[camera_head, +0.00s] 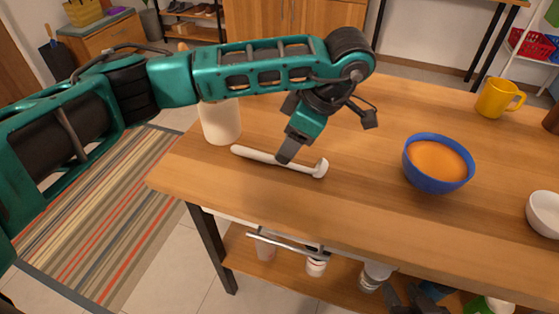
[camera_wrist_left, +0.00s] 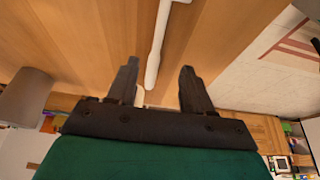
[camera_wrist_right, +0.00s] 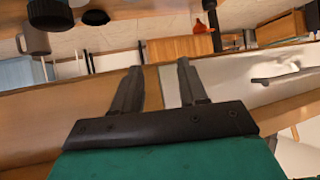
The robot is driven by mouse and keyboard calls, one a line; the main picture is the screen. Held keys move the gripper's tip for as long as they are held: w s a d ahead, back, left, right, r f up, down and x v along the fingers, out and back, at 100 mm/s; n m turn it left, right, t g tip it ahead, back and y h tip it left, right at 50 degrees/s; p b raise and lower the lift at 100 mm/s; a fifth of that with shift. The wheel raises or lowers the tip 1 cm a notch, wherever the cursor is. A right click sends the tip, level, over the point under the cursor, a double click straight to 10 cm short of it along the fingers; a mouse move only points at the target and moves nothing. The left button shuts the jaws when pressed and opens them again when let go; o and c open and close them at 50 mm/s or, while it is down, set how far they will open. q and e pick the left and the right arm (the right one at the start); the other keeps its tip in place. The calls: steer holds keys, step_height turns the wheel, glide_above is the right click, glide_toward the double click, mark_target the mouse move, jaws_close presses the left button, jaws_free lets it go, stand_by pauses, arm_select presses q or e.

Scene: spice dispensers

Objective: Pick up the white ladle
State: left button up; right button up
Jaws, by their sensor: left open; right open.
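The white ladle (camera_head: 262,156) lies on the wooden table, its handle to the left and its small head at the right end. My left gripper (camera_head: 285,154) is over the middle of the ladle, pointing down, and is open. In the left wrist view the ladle handle (camera_wrist_left: 157,52) shows between the two finger lines of my left gripper (camera_wrist_left: 158,68). I cannot tell whether the fingers touch it. My right gripper (camera_head: 408,298) is low by the front of the table; in the right wrist view my right gripper (camera_wrist_right: 157,70) is open and empty.
A white canister (camera_head: 221,122) stands behind the handle end. A blue bowl (camera_head: 437,180) with orange contents, a yellow mug (camera_head: 497,98) and a white bowl (camera_head: 545,213) stand to the right. Bottles and jars, including a white jar (camera_head: 316,267), stand on the lower shelf.

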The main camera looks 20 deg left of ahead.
arm_select(q)
steer(key=x, duration=0.5)
steer(key=shift+w+d+b, duration=0.2)
steer(key=shift+w+b, duration=0.1)
jaws_close()
